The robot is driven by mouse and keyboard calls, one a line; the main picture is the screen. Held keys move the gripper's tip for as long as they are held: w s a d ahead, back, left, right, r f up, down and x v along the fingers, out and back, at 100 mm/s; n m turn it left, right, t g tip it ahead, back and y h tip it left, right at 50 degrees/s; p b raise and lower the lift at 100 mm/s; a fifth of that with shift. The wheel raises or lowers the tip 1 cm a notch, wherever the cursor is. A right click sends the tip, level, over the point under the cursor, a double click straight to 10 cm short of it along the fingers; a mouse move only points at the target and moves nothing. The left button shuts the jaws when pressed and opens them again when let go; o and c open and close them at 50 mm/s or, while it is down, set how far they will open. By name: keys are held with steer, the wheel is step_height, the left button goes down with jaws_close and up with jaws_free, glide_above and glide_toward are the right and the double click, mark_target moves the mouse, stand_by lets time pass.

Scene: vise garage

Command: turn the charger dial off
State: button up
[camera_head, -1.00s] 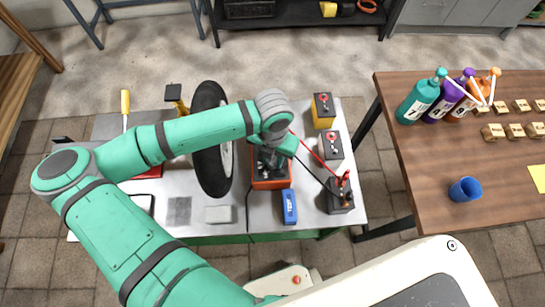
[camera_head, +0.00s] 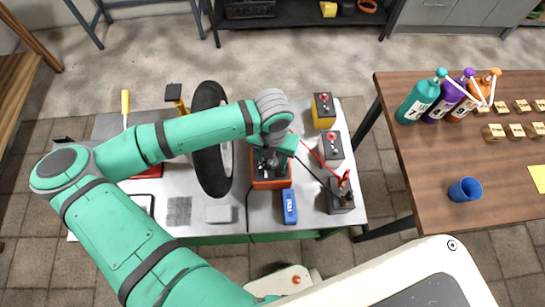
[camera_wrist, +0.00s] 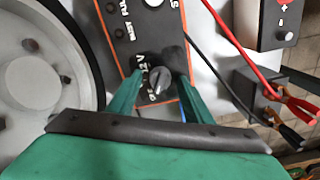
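The charger (camera_head: 268,184) is an orange box with a dark face on the metal workbench, below my wrist in the head view. In the wrist view the charger (camera_wrist: 122,22) shows its panel with a small grey dial (camera_wrist: 158,86) and white lettering that includes "12V". My gripper (camera_wrist: 161,80) is over the panel, with its two green fingers apart, one on each side of the dial. Some space shows between the fingers and the knob; I cannot tell whether either touches it. In the head view the wrist and arm hide the dial and the fingertips.
A wheel (camera_head: 211,140) stands left of the charger. A blue box (camera_head: 289,207) lies in front. A battery (camera_head: 340,196) with red and black clamps is at right, its cables running to the charger; two more batteries stand behind it. A wooden table (camera_head: 440,185) is farther right.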

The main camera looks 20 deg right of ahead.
steer(key=shift+r, duration=0.1)
step_height(320, 180, up, 11)
steer(key=shift+f, duration=0.2)
steer(key=shift+s+a, duration=0.1)
stand_by(0.7)
